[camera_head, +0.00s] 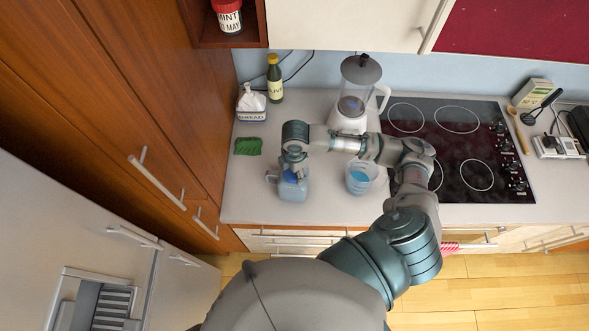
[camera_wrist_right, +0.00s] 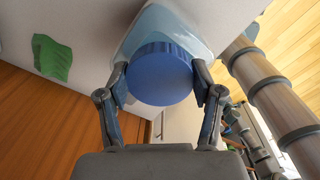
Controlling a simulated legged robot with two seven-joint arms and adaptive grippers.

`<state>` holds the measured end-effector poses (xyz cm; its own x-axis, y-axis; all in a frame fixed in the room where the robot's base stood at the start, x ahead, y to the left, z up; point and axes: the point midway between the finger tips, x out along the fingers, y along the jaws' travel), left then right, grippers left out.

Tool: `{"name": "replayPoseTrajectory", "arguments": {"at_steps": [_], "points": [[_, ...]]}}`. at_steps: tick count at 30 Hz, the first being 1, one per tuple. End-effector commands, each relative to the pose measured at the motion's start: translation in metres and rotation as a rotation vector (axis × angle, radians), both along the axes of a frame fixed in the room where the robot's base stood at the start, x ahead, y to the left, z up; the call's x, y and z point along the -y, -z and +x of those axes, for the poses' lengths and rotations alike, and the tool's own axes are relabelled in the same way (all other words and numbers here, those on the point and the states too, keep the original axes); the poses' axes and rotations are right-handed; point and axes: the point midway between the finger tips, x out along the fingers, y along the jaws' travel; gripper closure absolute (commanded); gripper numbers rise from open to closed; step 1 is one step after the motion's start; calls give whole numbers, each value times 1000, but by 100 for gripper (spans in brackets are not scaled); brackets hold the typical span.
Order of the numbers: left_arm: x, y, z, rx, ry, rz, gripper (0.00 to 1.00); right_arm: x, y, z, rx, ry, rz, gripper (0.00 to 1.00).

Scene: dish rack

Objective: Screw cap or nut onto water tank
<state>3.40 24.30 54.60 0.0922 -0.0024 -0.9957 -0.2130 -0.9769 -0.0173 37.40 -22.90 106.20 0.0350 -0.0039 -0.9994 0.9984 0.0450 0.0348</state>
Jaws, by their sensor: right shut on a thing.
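The water tank (camera_head: 294,189) is a pale blue, see-through container standing on the counter near its front edge in the head view. In the right wrist view the tank (camera_wrist_right: 151,22) shows behind the round blue cap (camera_wrist_right: 160,74), which has a ribbed rim. My right gripper (camera_wrist_right: 160,84) has one finger on each side of the cap and is shut on it. In the head view the right gripper (camera_head: 292,170) is over the top of the tank. Whether the cap's thread is engaged is hidden. My left gripper is in neither view.
A measuring jug (camera_head: 361,177) with blue liquid stands right of the tank. A black cooktop (camera_head: 462,160) lies right.

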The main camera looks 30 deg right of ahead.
Motion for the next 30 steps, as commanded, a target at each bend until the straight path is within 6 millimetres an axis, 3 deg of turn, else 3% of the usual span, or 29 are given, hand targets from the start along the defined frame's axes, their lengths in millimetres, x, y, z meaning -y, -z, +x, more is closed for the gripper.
{"name": "replayPoseTrajectory", "arguments": {"at_steps": [5, 13, 23, 30], "points": [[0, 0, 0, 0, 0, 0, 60, 0, 0, 1, 1, 31, 0, 100], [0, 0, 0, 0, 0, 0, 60, 0, 1, 0, -1, 369, 0, 100], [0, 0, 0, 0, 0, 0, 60, 1, 1, 1, -1, 412, -1, 100], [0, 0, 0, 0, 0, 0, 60, 0, 1, 0, -2, 718, 0, 100]]}}
